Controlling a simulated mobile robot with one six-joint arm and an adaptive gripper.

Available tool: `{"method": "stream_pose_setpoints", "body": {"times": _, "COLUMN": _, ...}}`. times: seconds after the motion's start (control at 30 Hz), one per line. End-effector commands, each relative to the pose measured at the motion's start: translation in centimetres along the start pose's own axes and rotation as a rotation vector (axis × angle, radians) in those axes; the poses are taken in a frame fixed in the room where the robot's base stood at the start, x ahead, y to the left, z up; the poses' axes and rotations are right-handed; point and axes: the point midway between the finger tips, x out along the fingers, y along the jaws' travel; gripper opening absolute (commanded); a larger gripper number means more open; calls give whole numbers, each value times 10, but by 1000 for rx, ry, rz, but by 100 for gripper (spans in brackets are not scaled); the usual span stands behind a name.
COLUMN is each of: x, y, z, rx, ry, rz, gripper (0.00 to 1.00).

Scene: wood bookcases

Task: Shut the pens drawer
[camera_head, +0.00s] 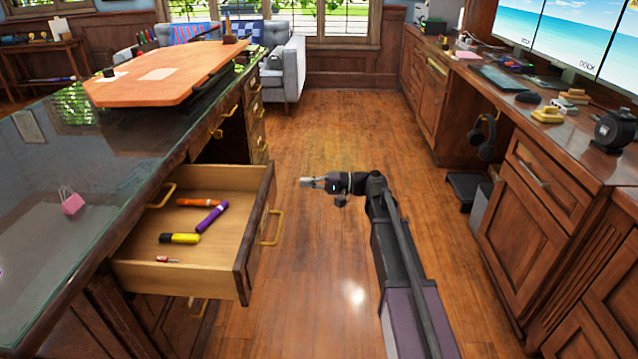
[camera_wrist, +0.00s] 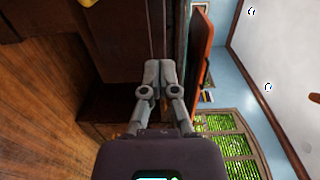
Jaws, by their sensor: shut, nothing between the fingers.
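The pens drawer (camera_head: 190,262) stands pulled out from the left desk in the head view. It holds an orange pen (camera_head: 198,202), a purple pen (camera_head: 212,217), a yellow pen (camera_head: 179,238) and a small red-and-white item (camera_head: 167,260). Its front panel (camera_head: 250,240) faces right and carries a brass handle (camera_head: 272,228). My gripper (camera_head: 303,182) is shut and empty, to the right of the drawer front and apart from it, pointing left. In the wrist view my gripper (camera_wrist: 158,68) has its fingers together, with dark wood behind them.
The glass-topped desk (camera_head: 110,145) runs along the left, with other closed drawers (camera_head: 256,115) behind the open one. Wood cabinets (camera_head: 540,205) line the right. The wood floor (camera_head: 330,125) between them is clear. A grey armchair (camera_head: 285,68) stands at the back.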

Motion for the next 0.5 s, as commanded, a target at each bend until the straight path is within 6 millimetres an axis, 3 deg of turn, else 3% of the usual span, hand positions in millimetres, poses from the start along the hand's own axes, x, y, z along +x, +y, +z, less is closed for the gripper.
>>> {"method": "stream_pose_setpoints", "body": {"times": 0.5, "x": 71, "y": 0, "z": 0, "rx": 0, "ry": 0, "rz": 0, "gripper": 0}}
